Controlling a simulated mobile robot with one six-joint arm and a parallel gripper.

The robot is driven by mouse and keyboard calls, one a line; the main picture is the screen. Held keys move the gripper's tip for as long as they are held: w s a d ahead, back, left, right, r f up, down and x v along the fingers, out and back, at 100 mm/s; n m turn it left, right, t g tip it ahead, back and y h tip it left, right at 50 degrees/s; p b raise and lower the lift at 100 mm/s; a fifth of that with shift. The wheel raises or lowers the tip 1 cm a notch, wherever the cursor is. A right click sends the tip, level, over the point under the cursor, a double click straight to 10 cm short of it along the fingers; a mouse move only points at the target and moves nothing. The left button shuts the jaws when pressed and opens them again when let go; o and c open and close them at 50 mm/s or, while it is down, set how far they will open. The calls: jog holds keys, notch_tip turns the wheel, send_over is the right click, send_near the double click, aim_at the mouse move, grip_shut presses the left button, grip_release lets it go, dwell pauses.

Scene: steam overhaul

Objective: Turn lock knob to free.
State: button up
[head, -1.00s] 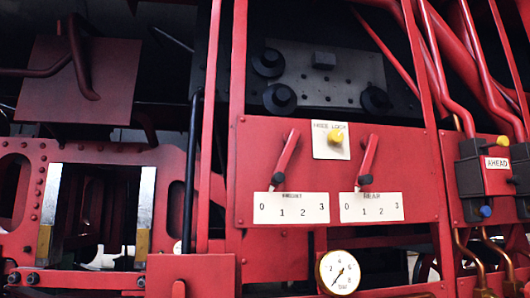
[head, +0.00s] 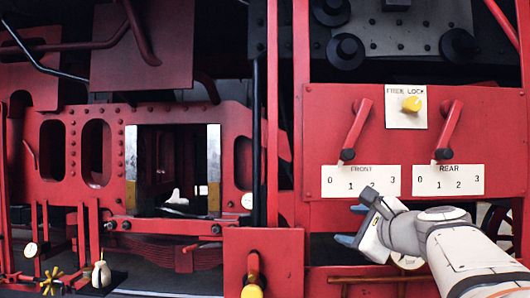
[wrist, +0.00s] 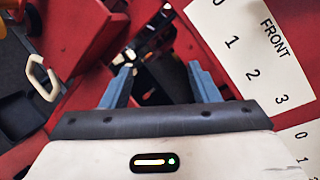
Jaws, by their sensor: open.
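The yellow lock knob (head: 411,104) sits on a white plate marked FREE and LOCK (head: 406,120), high on the red panel, in the head view. Its exact pointing direction is too small to tell. My gripper (head: 350,225) is open and empty, below the FRONT scale and well below and left of the knob. The wrist view shows its two blue fingers (wrist: 159,70) apart, with nothing between them. The knob is not in the wrist view.
Red levers stand above the FRONT scale (head: 361,181) and the REAR scale (head: 448,180), flanking the knob plate below. The FRONT scale also shows close by in the wrist view (wrist: 250,50). A red box (head: 264,250) with a yellow-ended handle stands at lower left of the gripper.

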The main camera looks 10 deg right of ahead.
jog(key=s+d+r+m+t+h+p, duration=0.1)
jog(key=d+r+m+t+h, duration=0.15)
jog(key=d+r, duration=0.35)
jog(key=s+d+r+m+t+h+p, duration=0.1)
jog(key=d+r+m+t, duration=0.2)
jog(key=r, duration=0.5)
jog(key=m+h+p, duration=0.1)
jog(key=m+h, duration=0.2)
jog(key=m, duration=0.3)
send_near(415, 104)
jog(key=w, duration=0.3)
jog(key=shift+m+t, duration=0.25)
jog(key=shift+t, duration=0.1)
jog(key=p+x, duration=0.1)
jog(key=x, duration=0.1)
jog(key=p+x, duration=0.1)
jog(key=x, duration=0.1)
jog(key=p+x, duration=0.1)
jog(key=x, duration=0.1)
jog(key=shift+w+d+r+p, duration=0.15)
jog(key=shift+d+r+p, duration=0.2)
jog(key=shift+r, duration=0.1)
jog(key=shift+w+d+r, duration=0.1)
jog(key=shift+w, duration=0.45)
